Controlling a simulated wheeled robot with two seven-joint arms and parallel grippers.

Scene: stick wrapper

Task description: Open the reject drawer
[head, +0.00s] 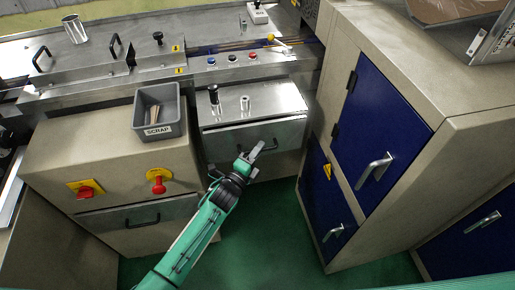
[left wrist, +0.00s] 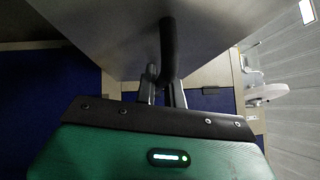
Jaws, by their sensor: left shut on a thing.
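A steel drawer front (head: 222,142) sits under the steel counter section in the middle of the head view. I see no label naming it. My left gripper (head: 256,150) is at its black handle, near the right part of the front. In the left wrist view the dark curved handle (left wrist: 168,48) runs down between my two fingers (left wrist: 163,88), which are shut on it. The fingers hide part of the handle in the head view. I cannot tell whether the drawer stands slightly out. My right gripper is not in view.
A grey SCRAP bin (head: 158,112) stands on the beige cabinet at left, above a red knob (head: 157,184) and another drawer handle (head: 143,222). Blue cabinet doors (head: 378,125) with metal handles stand close at right. Green floor (head: 275,225) is clear before the drawer.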

